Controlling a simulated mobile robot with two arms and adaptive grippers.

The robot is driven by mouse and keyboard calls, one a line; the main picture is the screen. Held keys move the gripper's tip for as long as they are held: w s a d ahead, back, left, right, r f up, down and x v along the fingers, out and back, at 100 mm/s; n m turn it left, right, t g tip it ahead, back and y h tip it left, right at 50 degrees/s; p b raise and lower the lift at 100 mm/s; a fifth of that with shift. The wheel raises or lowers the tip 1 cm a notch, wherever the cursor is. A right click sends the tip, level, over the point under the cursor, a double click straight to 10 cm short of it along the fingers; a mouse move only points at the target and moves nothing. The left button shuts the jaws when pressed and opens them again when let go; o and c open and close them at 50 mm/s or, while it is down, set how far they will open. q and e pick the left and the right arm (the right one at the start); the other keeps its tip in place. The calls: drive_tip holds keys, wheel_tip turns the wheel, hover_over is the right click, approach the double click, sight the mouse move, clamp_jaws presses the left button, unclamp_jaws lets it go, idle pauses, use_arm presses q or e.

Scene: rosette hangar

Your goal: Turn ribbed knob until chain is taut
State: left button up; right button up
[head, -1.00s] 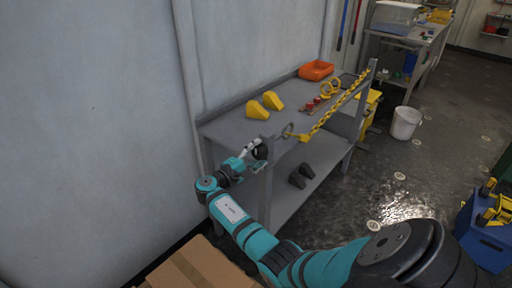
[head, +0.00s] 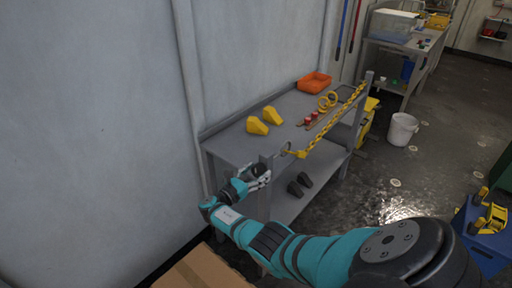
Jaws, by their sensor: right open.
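The dark ribbed knob (head: 258,169) sits at the near post of the grey workbench (head: 233,148). My right gripper (head: 263,175) is at the knob with its jaws open, its fingers beside the knob. I cannot tell whether they touch it. The yellow chain (head: 332,124) runs from a yellow hook end near the front post to the far post (head: 362,98). It appears to sag slightly. My left gripper is not in view.
Two yellow wedges (head: 257,126), an orange tray (head: 314,82), yellow rings (head: 327,101) and small red-topped items (head: 311,118) are on the bench top. Dark blocks (head: 299,185) lie on the lower shelf. A cardboard box (head: 205,270) stands in front. A white bucket (head: 402,129) is on the floor.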

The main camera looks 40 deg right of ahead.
drive_tip(key=n, duration=0.3)
drive_tip(key=shift+r+p, duration=0.2)
drive_tip(key=shift+p, duration=0.2)
drive_tip(key=n, duration=0.3)
drive_tip(key=n+p, duration=0.1)
drive_tip(key=n, duration=0.4)
drive_tip(key=shift+f+n, duration=0.1)
drive_tip(key=shift+n, duration=0.2)
drive_tip(key=n, duration=0.5)
drive_tip(key=shift+n, duration=0.3)
drive_tip(key=n, duration=0.6)
drive_tip(key=shift+n, duration=0.4)
